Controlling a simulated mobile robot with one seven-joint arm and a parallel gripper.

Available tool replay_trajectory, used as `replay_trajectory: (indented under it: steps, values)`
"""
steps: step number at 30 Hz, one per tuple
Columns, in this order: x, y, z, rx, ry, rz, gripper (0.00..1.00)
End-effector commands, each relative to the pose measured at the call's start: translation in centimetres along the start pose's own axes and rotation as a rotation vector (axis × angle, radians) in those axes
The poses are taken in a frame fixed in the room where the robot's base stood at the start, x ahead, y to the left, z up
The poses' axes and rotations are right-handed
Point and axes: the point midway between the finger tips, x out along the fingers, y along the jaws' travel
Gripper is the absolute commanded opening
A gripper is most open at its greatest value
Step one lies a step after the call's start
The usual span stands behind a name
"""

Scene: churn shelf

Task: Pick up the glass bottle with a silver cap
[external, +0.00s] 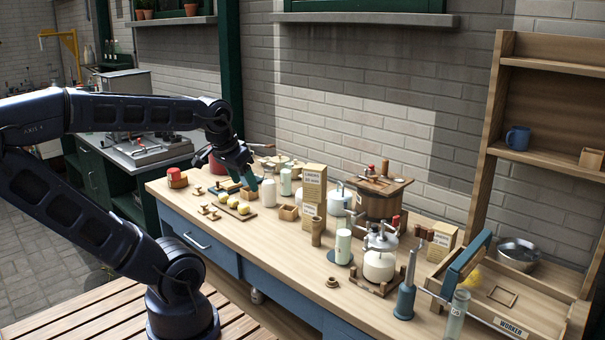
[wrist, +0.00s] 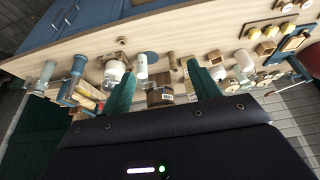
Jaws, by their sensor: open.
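My gripper (external: 247,172) is open and empty above the far left part of the bench, near a white bottle (external: 268,193). Its two green fingers stand apart in the wrist view (wrist: 163,76), with no object held between them. A clear glass bottle (external: 456,314) with a greyish top stands upright at the bench's front right, well away from my gripper. A pale glass-like container (external: 286,182) stands close to the right of the white bottle. At this size I cannot tell for certain which one has a silver cap.
The bench (external: 290,262) is crowded. A tall carton (external: 313,190), a wooden churn (external: 377,196) and a lidded white jar (external: 379,262) stand in the middle. A wooden tray (external: 540,318) and a metal bowl (external: 518,252) are at the right. The front left strip is clearer.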

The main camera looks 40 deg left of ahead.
Motion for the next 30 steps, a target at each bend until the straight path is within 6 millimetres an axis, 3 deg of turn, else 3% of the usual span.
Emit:
replay_trajectory:
  steps: [11, 20, 30]
  values:
    - [0.0, -0.1, -0.8, 0.006, -0.005, 0.004, 0.61]
    - [1.2, -1.9, -7.5, 0.072, -0.034, 0.054, 0.61]
    - [4.5, -6.5, -16.1, 0.153, -0.034, 0.123, 0.61]
